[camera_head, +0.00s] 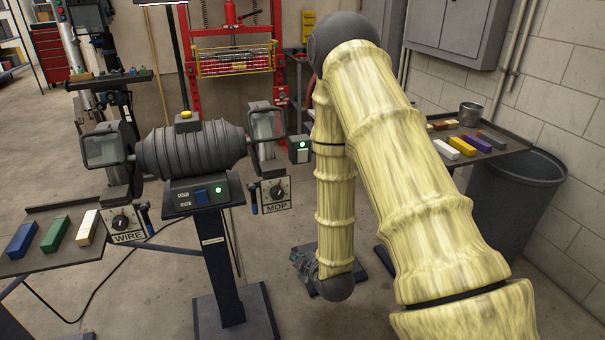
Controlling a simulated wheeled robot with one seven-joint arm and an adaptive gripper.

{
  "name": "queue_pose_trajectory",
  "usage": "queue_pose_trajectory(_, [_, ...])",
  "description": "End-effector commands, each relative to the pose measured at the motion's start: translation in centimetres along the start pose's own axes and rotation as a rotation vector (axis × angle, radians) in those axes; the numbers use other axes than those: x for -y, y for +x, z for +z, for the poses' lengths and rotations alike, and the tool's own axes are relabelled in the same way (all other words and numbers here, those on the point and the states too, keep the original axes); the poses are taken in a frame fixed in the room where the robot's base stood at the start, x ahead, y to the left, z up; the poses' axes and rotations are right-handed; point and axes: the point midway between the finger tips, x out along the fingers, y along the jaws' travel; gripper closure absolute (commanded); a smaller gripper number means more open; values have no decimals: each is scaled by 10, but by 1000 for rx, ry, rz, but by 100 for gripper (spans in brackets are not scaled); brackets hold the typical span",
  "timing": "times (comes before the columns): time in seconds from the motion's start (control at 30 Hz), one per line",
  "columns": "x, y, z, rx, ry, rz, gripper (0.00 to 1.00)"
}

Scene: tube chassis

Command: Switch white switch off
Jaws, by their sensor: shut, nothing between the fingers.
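A small grey box (300,151) with a pale front and a lit green lamp stands just left of my arm, behind the grinder's right wheel. A white switch on it is too small to make out for sure. The buffing machine's pedestal panel (178,198) carries a blue switch (201,196) and another lit green lamp (219,190).
The buffing machine (190,150) stands on a dark pedestal at centre left. A tray with coloured bars (22,241) is at left. Another bench with bars (469,145) and a dark bin (515,190) are at right. A red press (232,60) stands behind.

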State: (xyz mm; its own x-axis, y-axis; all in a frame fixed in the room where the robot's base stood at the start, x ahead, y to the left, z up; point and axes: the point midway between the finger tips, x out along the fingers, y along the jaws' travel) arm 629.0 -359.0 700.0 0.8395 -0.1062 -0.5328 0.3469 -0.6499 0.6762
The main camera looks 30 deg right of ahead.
Motion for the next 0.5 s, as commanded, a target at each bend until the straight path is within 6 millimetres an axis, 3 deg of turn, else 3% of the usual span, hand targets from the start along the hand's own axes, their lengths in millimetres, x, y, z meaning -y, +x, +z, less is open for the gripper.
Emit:
queue_pose_trajectory(0.1, [-65, 14, -13, -86, -169, 193, 100])
queue_pose_trajectory(0.3, [-158, 4, -30, -136, -424, 488, 100])
queue_pose_trajectory(0.5, [-206, -12, -36, -122, -563, 658, 100])
